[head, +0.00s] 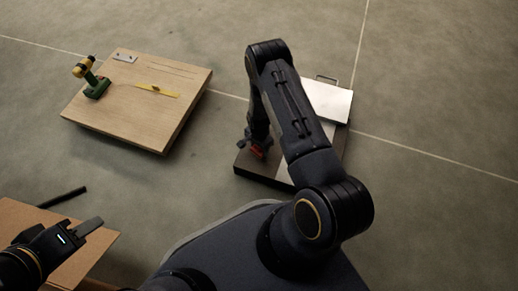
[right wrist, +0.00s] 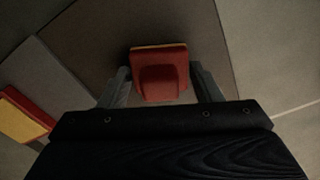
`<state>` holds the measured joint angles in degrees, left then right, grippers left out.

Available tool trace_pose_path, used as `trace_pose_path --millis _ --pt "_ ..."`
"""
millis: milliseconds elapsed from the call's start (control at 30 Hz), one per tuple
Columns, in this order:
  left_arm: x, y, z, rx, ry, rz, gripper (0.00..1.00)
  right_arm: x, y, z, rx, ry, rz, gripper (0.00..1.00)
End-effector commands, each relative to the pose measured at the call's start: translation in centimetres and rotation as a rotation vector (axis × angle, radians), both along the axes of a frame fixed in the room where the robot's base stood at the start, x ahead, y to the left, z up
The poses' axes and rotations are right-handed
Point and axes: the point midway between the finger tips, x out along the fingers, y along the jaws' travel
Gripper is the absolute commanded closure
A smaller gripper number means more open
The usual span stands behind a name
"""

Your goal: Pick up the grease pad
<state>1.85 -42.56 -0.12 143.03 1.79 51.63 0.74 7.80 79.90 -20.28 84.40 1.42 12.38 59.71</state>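The grease pad seems to be the red block with a yellow edge and raised grip (right wrist: 161,84) in the right wrist view. In the head view a small orange-red bit of it (head: 257,151) shows beside my right gripper (head: 254,143), at the left side of a dark platform. In the right wrist view my right gripper (right wrist: 161,80) has one finger on each side of the red block. The fingers are spread, with a narrow gap at each side. Contact is hard to judge. My left gripper (head: 62,226) is at the lower left, fingers apart, and looks empty.
The dark platform (head: 243,166) bears a metal plate (head: 328,101), partly hidden by my right arm. A red and yellow object (right wrist: 25,116) lies left in the wrist view. A wooden board (head: 155,110) with a green-yellow drill (head: 95,84) stands upper left.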

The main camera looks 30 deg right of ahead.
Motion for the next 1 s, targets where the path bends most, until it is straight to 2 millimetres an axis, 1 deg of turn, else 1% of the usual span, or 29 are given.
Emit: trace_pose_path --millis 33,200,233,433,567,667,767,867,1000 --pt "0.0 0.0 0.0 0.0 0.0 0.0 0.64 0.0 0.0 0.0 0.0 0.0 0.0 0.49" --pt "0.0 0.0 0.0 0.0 0.0 0.0 0.64 0.0 0.0 0.0 0.0 0.0 0.0 0.71" --pt "0.0 0.0 0.0 0.0 0.0 0.0 0.64 0.0 0.0 0.0 0.0 0.0 0.0 0.74" --pt "0.0 0.0 0.0 0.0 0.0 0.0 0.64 0.0 0.0 0.1 0.0 0.0 0.0 0.74" --pt "0.0 0.0 0.4 0.0 0.0 0.0 0.64 0.0 0.0 0.8 -0.001 0.0 0.001 0.74" --pt "0.0 0.0 0.9 0.0 0.0 0.0 0.64 0.0 0.0 1.9 -0.001 0.0 0.001 0.74" --pt "0.0 0.0 1.8 0.0 0.0 0.0 0.64 0.1 0.0 3.8 -0.001 0.0 0.002 0.74" --pt "0.0 0.0 3.3 0.0 0.0 0.0 0.64 -1.9 0.1 6.0 0.0 0.004 0.0 0.74" --pt "0.0 0.0 5.3 0.0 0.0 0.0 0.64 -4.7 0.3 9.5 0.001 0.004 -0.002 0.74"
